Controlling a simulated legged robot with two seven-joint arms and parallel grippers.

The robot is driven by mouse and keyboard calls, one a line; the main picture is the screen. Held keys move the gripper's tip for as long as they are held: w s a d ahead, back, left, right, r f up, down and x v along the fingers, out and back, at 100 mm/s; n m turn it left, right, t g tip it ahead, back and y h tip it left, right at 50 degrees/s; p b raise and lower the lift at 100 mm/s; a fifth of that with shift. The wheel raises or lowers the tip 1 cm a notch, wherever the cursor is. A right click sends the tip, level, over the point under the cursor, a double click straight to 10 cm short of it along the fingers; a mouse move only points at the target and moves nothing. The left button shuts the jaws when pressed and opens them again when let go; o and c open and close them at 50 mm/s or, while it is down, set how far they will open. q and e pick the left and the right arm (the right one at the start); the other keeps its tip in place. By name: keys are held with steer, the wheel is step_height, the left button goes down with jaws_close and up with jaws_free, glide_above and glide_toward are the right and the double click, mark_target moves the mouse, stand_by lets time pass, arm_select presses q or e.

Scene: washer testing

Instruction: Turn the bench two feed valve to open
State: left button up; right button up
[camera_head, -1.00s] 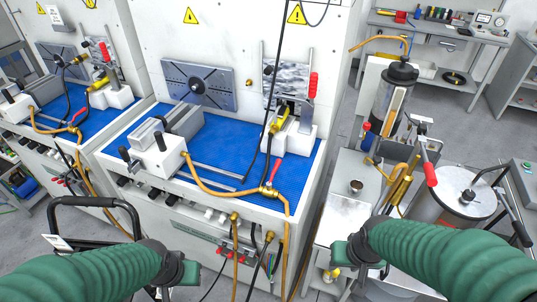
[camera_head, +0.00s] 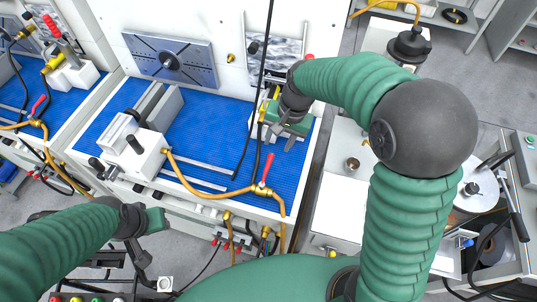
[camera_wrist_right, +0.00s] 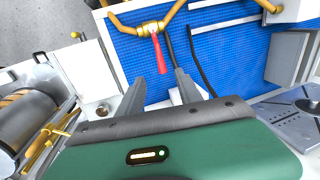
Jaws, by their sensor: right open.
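The feed valve on the nearer blue-topped bench has a red lever (camera_head: 266,170) on a brass body (camera_head: 262,189) at the front edge. An orange hose joins it. The lever points inward over the mat, roughly crosswise to the hose run. In the right wrist view the red lever (camera_wrist_right: 160,54) and brass body (camera_wrist_right: 150,28) lie just beyond my right fingertips (camera_wrist_right: 160,78). My right gripper (camera_head: 278,140) is open, empty, above the bench behind the lever, apart from it. My left gripper (camera_head: 155,220) hangs low in front of the bench; its fingers are unclear.
A white clamp block (camera_head: 140,152) stands left on the blue mat (camera_head: 205,145). A black cable (camera_head: 258,85) hangs beside my right gripper. A second bench with another red-levered valve (camera_head: 38,106) is at far left. A side table with a metal cup (camera_head: 353,164) stands right.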

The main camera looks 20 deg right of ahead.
mark_target(270, 160)
steer(key=x, duration=1.2)
steer(key=shift+w+d+f, duration=0.15)
steer(key=shift+w+d, duration=0.25)
steer(key=shift+s+f, duration=0.15)
steer(key=shift+s, duration=0.05)
steer(key=shift+w+a, duration=0.1)
steer(key=shift+a, duration=0.1)
steer(key=shift+w+a+f, duration=0.1)
steer(key=shift+c, duration=1.2)
jaws_close()
arm_select(q)
steer(key=shift+w, duration=0.45)
